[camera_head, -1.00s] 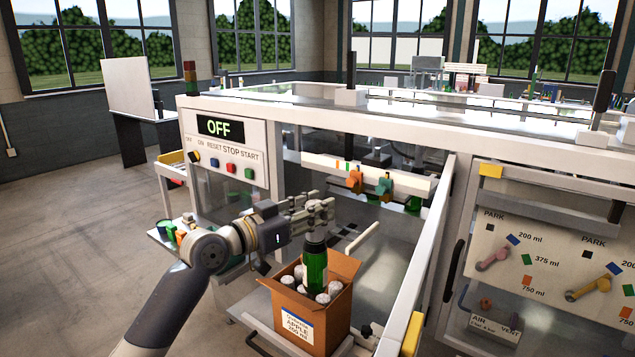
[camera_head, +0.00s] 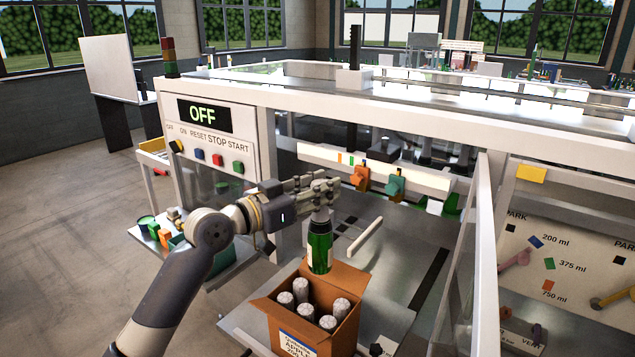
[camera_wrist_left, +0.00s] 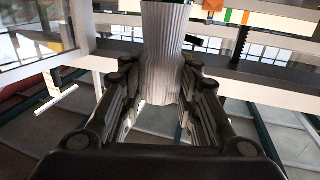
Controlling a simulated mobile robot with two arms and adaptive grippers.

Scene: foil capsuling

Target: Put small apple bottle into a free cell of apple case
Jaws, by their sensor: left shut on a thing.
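The small apple bottle (camera_head: 320,246) is green with a pale label and hangs upright above the apple case. My left gripper (camera_head: 322,194) is shut on its upper part, and the silver foil of the bottle (camera_wrist_left: 165,50) fills the space between the fingers in the left wrist view. The apple case (camera_head: 296,332) is an open brown cardboard box with a printed label. Several silver-topped bottles (camera_head: 327,323) stand in it. The held bottle is over the back part of the case, and its lower end overlaps the case's back edge in the picture. The cells below it are partly hidden. My right gripper is not seen.
The case stands on a light shelf (camera_head: 240,322) in front of the machine. A control panel reading OFF (camera_head: 204,115) is behind my left arm. Orange and teal knobs (camera_head: 395,186) sit on a rail behind the gripper. A clear door (camera_head: 476,270) stands at the right.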

